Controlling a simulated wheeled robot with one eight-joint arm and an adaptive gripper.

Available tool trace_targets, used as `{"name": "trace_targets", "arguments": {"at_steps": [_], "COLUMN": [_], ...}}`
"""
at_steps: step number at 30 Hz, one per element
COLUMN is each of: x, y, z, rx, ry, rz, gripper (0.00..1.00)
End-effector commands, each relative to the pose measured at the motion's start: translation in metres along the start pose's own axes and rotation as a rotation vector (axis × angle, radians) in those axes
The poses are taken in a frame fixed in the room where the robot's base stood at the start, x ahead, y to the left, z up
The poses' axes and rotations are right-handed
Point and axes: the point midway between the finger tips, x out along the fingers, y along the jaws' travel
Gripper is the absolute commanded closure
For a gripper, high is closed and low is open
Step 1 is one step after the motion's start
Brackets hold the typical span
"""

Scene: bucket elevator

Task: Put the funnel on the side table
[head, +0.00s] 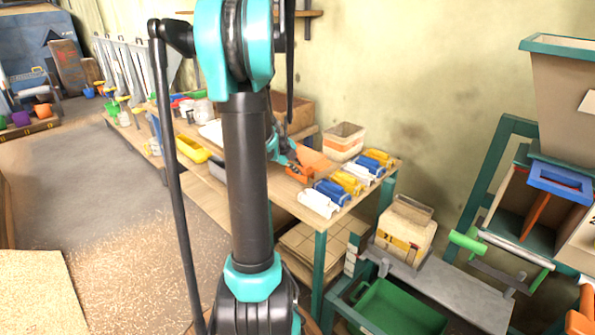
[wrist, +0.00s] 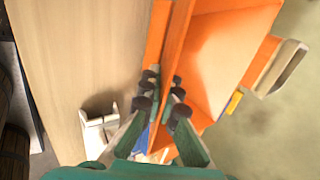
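An orange, open-topped, slope-walled piece that looks like the funnel (head: 312,160) is at the workbench's back part in the head view, partly hidden by my arm. It fills the upper middle of the wrist view (wrist: 225,50). My gripper (head: 292,160) is at its left side; in the wrist view my fingers (wrist: 164,85) lie on both sides of one thin orange wall and appear closed on it. I cannot tell whether the funnel touches the bench. Which surface is the side table is unclear; a low grey-topped table (head: 445,290) stands at lower right.
The wooden workbench (head: 285,195) holds white, blue and yellow scoop-like pieces (head: 335,192) near its front edge and an orange-and-white box (head: 345,140). A beige canister (head: 405,230) stands on the grey table. A green bin (head: 395,310) sits below. A tall hopper (head: 565,100) is at right.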

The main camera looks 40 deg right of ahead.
Motion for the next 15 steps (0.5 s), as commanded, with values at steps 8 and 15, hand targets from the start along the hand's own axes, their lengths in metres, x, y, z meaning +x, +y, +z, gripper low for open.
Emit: {"name": "trace_targets", "arguments": {"at_steps": [8,15], "x": [0.0042,0.0051], "y": [0.0029,0.0035], "z": [-0.0001,-0.0001], "rx": [0.0,0.0], "ry": [0.0,0.0], "rz": [0.0,0.0], "gripper": [1.0,0.85]}}
